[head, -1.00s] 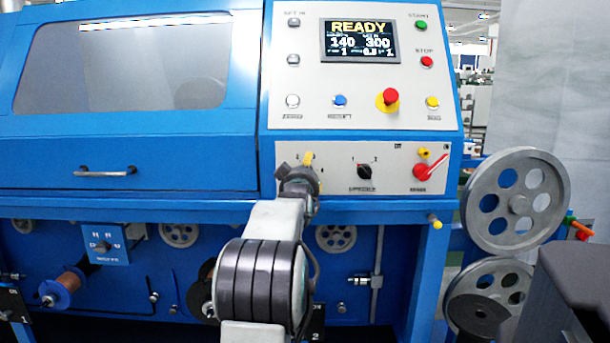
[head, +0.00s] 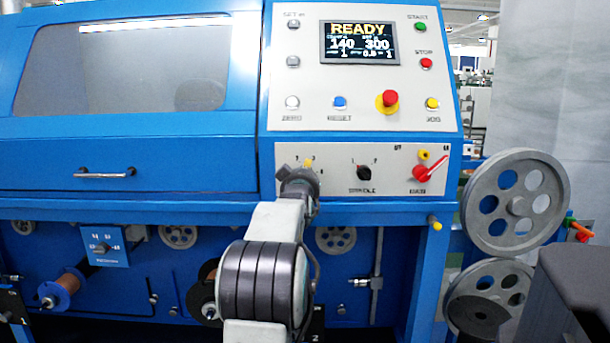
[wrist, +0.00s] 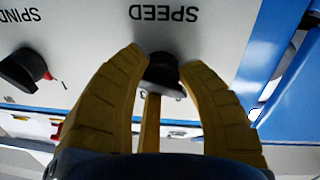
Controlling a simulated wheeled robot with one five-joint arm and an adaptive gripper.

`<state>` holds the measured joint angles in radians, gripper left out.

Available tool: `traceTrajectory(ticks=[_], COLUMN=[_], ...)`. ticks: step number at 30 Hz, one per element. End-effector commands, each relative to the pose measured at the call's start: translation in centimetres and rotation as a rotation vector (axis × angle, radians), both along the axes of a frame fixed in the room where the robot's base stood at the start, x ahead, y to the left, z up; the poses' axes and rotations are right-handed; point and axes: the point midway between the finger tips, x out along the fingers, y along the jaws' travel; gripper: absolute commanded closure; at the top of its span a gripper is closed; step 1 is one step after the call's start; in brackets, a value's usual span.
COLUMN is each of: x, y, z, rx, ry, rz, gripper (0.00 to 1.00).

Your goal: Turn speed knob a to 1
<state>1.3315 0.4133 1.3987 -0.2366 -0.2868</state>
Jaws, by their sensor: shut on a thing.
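The black speed knob (wrist: 163,74) shows in the wrist view under the upside-down word SPEED (wrist: 163,13). In the head view my gripper (head: 308,164) is at the left part of the lower control panel (head: 335,185). There my wrist hides the knob, and only some scale numbers show around it.
The black spindle knob (head: 364,172) sits to the right, also at the left of the wrist view (wrist: 22,70). A red rotary switch (head: 420,174) is farther right. The display (head: 360,43) reads READY. A red stop button (head: 390,97) is above.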

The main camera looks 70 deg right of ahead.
Motion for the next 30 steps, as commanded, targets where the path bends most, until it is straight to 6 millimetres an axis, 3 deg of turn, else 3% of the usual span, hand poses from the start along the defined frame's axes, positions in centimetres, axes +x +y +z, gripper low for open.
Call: traceTrajectory(ticks=[7, 11, 22, 30], x=[0.20, 0.23, 0.40, 0.48], y=[0.09, 0.10, 0.20, 0.23], z=[0.41, 0.28, 0.48, 0.75], rx=[-0.008, -0.019, -0.105, -0.117], ry=[-0.002, 0.017, 0.269, 0.300], rz=[0.003, 0.003, 0.002, 0.003], gripper=[0.98, 0.98, 0.98, 0.98])
